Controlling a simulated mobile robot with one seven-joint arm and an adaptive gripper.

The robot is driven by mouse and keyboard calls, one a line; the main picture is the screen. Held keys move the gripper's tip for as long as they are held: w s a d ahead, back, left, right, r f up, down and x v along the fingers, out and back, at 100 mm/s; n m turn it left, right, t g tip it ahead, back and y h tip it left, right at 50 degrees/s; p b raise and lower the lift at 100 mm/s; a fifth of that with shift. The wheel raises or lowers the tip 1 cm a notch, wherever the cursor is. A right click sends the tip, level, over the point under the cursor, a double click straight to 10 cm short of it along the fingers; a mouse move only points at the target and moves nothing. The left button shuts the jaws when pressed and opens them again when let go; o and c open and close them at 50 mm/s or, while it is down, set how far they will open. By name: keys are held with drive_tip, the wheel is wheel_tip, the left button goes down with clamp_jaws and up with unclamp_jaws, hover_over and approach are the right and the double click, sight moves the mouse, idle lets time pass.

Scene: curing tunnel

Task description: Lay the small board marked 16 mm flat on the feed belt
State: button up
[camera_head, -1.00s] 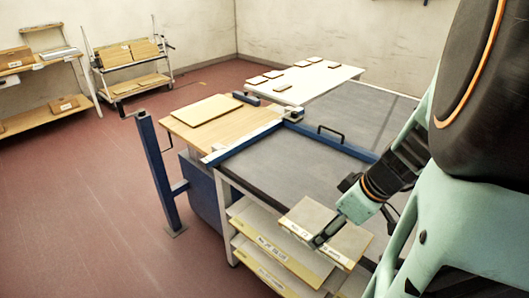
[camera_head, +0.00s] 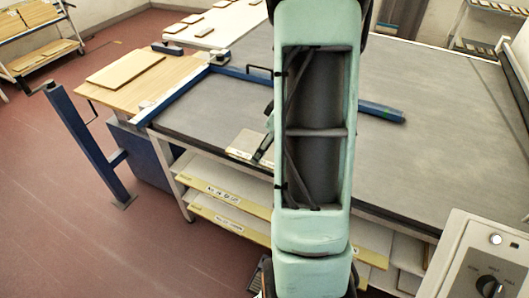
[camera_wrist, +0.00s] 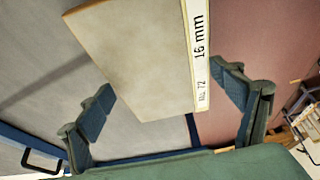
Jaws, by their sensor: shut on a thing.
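The small board (camera_head: 247,143) is a pale beige plate. In the wrist view the board (camera_wrist: 140,55) shows a white edge label reading "16 mm" and "No. 72". My gripper (camera_wrist: 163,85) has a finger on either side of it and is shut on it. In the head view my gripper (camera_head: 264,148) is partly hidden behind my arm, which also covers the board's right part. The feed belt (camera_head: 430,125) is a wide dark grey surface. The board appears over its near edge; I cannot tell the height or whether they touch.
A blue bar (camera_head: 240,74) with a black handle crosses the belt. Shelves (camera_head: 225,190) with labelled boards sit below the near edge. A wooden side table (camera_head: 150,88) holds a larger board. A control box (camera_head: 480,260) stands at right.

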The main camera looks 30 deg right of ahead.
drive_tip(key=shift+w+d+f+b, duration=0.15)
drive_tip(key=shift+f+b, duration=0.25)
drive_tip(key=shift+f, duration=0.5)
drive_tip(key=shift+w+f+b, duration=0.1)
drive_tip(key=shift+f+b, duration=0.25)
drive_tip(key=shift+f, duration=0.55)
drive_tip(key=shift+f+b, duration=0.2)
drive_tip(key=shift+b, duration=0.1)
drive_tip(key=o, duration=1.2)
drive_tip(key=shift+c, duration=0.2)
drive_tip(key=shift+r, duration=0.15)
drive_tip(key=shift+r+p, duration=0.15)
drive_tip(key=shift+p, duration=0.3)
drive_tip(key=v, duration=1.2)
drive_tip(key=shift+b, duration=0.4)
